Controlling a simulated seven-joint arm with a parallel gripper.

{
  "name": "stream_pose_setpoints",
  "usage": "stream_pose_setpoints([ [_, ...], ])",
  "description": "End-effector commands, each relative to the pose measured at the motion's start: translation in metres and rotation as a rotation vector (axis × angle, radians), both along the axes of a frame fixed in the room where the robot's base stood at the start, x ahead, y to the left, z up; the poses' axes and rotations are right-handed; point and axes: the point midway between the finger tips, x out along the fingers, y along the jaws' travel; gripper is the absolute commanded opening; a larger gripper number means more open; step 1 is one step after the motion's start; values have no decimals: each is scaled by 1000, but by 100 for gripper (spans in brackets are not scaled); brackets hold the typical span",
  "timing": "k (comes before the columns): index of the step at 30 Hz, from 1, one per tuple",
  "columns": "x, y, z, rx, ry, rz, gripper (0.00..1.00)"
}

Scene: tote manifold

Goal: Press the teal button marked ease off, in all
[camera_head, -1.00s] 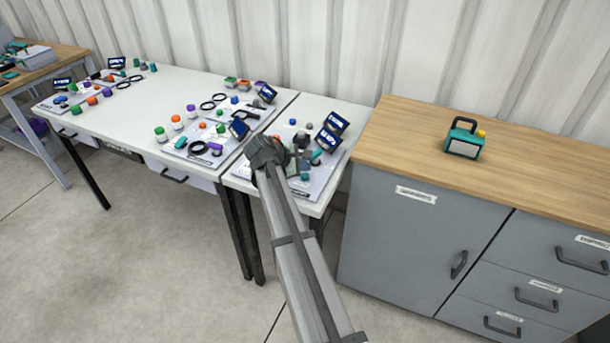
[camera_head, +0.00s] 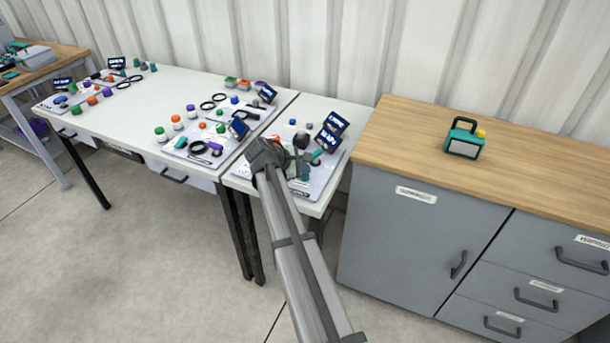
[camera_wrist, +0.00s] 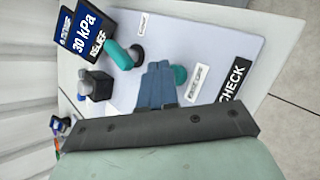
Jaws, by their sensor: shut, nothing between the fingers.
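The teal button (camera_wrist: 180,75) is a small round cap on the pale panel (camera_wrist: 205,45) in the wrist view. It is partly hidden behind my fingers. A small white label (camera_wrist: 197,82), seemingly "ease off", lies just right of it. My gripper (camera_wrist: 158,66) is shut and empty, its blue fingertips just left of the button. I cannot tell whether they touch it. A display (camera_wrist: 88,35) reads 30 kPa, with "relief" beside it. In the head view my arm reaches over the right-hand panel, and the button cannot be made out there.
A teal lever (camera_wrist: 120,56) and a dark block-shaped knob (camera_wrist: 95,84) stand left of my fingers. A "check" label (camera_wrist: 232,80) lies to the right. Other panels crowd the long white table (camera_head: 165,95). A teal-framed device (camera_head: 463,142) stands on the wooden-topped cabinet (camera_head: 400,150).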

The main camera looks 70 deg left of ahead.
Motion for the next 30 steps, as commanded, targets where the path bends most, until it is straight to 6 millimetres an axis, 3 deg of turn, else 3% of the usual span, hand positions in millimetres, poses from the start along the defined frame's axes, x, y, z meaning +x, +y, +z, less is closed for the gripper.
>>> stream_pose_setpoints([
  [30, 0, 0, -9, 0, 0, 0, 0],
])
